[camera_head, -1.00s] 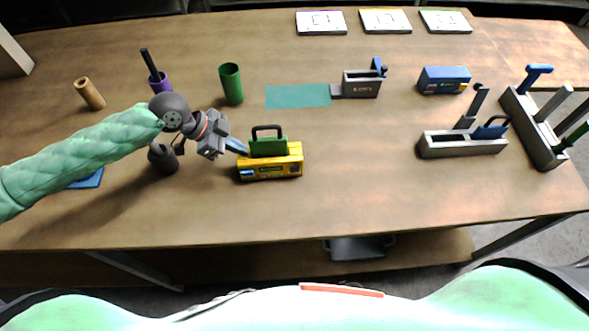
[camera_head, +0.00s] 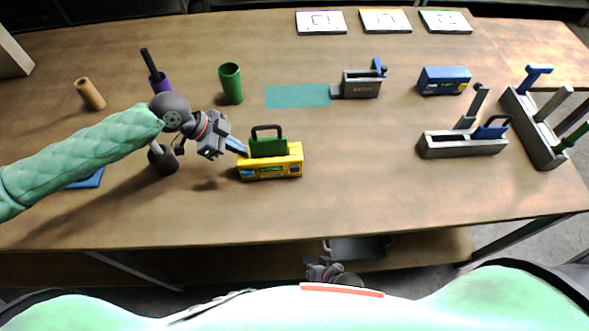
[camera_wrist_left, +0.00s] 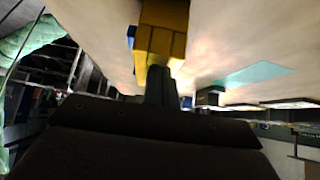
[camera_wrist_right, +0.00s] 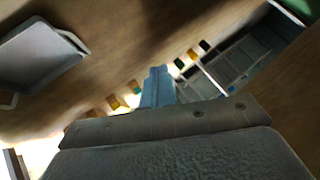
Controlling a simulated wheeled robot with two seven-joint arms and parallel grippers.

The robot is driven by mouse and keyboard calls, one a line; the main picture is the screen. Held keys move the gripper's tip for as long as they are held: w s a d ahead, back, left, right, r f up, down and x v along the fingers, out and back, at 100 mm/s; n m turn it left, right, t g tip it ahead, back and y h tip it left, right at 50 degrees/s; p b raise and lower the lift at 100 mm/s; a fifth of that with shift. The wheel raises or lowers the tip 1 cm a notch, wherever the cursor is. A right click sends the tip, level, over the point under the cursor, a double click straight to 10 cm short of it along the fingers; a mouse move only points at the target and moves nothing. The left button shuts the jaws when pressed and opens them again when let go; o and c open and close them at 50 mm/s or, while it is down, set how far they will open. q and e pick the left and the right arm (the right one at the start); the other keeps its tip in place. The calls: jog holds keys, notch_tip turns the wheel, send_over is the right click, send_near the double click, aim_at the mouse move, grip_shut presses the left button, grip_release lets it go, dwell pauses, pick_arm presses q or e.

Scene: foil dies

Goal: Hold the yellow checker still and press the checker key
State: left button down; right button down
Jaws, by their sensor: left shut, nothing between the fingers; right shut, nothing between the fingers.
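The yellow checker (camera_head: 290,164) stands upright on the table, left of centre in the head view. A green block with a dark handle (camera_head: 267,147) sits at its top. A small blue patch (camera_head: 247,174) shows on its front left; I cannot tell whether this is the key. My left gripper (camera_head: 244,151) is shut and empty, its tips at the checker's upper left end. In the left wrist view the shut fingers (camera_wrist_left: 160,82) meet the yellow checker (camera_wrist_left: 163,38); contact is unclear. My right gripper (camera_head: 310,262) is shut and empty, low in front of the table edge.
A green cup (camera_head: 231,84) and a teal mat (camera_head: 298,96) lie behind the checker. A grey fixture (camera_head: 362,86), a blue box (camera_head: 444,80) and a grey tray (camera_head: 463,146) are to the right.

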aim_at(295, 169)
jog(key=s+a+r+m+t+y, duration=0.15)
jog(key=a+r, duration=0.25)
jog(key=r, duration=0.9)
jog(key=s+a+r+m+t+y, duration=0.1)
jog(key=s+a+r+y, duration=0.15)
jog(key=r, duration=1.05)
jog(key=w+d+r+n, duration=0.1)
jog(key=w+r, duration=0.1)
jog(key=w+d+r+n+y, duration=0.1)
jog(key=w+r+n, duration=0.1)
jog(key=w+d+r+n+t, duration=0.1)
jog(key=w, duration=0.1)
jog(key=shift+w+d+r+y, duration=0.15)
jog(key=shift+w+r+y, duration=0.05)
jog(key=shift+r+y, duration=0.2)
jog(key=shift+w+d+r+n, duration=0.3)
jog(key=shift+w+r+n, duration=0.15)
jog(key=shift+w, duration=0.15)
jog(key=shift+w+a, duration=0.1)
jog(key=shift+w, duration=4.2)
jog(key=shift+w, duration=0.1)
jog(key=shift+w, duration=0.35)
